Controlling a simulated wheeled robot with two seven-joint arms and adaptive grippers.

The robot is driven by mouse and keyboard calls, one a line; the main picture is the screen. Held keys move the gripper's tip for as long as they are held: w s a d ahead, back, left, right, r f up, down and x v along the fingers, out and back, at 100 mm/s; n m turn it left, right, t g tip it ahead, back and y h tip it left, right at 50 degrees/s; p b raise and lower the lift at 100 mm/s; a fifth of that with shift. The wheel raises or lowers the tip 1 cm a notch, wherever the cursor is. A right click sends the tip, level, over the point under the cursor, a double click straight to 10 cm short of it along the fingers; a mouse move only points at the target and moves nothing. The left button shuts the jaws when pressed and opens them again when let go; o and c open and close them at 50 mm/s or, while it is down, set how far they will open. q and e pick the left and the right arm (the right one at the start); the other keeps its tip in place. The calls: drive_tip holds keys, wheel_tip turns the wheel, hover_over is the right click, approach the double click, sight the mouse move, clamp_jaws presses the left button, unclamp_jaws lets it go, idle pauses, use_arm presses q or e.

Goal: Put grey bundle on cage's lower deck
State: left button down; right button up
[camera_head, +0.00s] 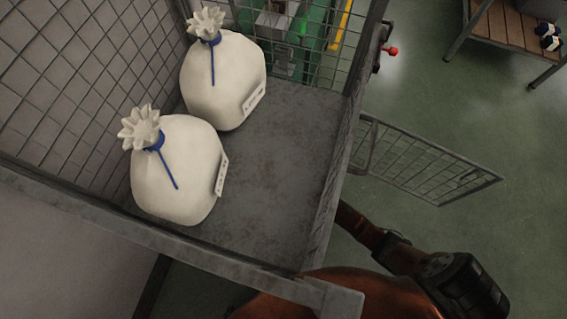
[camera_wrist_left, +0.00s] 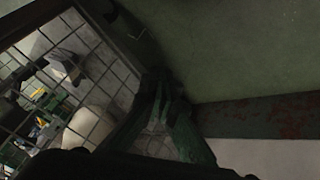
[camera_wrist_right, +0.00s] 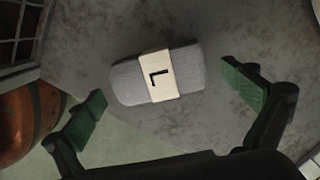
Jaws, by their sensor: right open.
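The grey bundle (camera_wrist_right: 190,72) is a rounded, woven-looking roll with a cream band marked "L". In the right wrist view it lies on a scuffed grey surface (camera_wrist_right: 230,30); I cannot tell whether this belongs to the cage. My right gripper (camera_wrist_right: 165,95) is open, its green fingers either side of the bundle and apart from it. The mesh cage (camera_head: 345,150) fills the left of the head view, with a grey deck (camera_head: 285,140) inside. The lower deck cannot be made out. My left gripper (camera_wrist_left: 163,92) looks shut and empty beside mesh, its green fingertips together.
Two white sacks (camera_head: 180,175) (camera_head: 225,80) with blue ties stand on the visible deck. A mesh door (camera_head: 430,165) stands out from the cage's right side. A slatted bench (camera_head: 510,35) is at the top right. Green floor right of the cage is mostly clear.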

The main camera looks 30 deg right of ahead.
drive_tip(key=r, duration=0.1)
drive_tip(key=r+p, duration=0.1)
drive_tip(key=r, duration=0.1)
drive_tip(key=shift+w+d+r, duration=0.1)
drive_tip(key=shift+d+r, duration=0.1)
drive_tip(key=shift+d, duration=0.05)
use_arm(q)
drive_tip(key=shift+s+a+r+g+y+p, duration=0.2)
drive_tip(key=shift+s+a+r+g, duration=0.35)
drive_tip(key=shift+s+r, duration=0.25)
drive_tip(key=shift+s+a+r+g+y+p, duration=0.1)
drive_tip(key=shift+s+a+r+g+p, duration=0.05)
drive_tip(key=shift+s+a+r+g, duration=0.55)
use_arm(e)
drive_tip(key=shift+r, duration=0.25)
use_arm(q)
drive_tip(key=shift+d+r+t, duration=0.1)
drive_tip(key=shift+d+t, duration=0.05)
drive_tip(key=shift+t, duration=0.2)
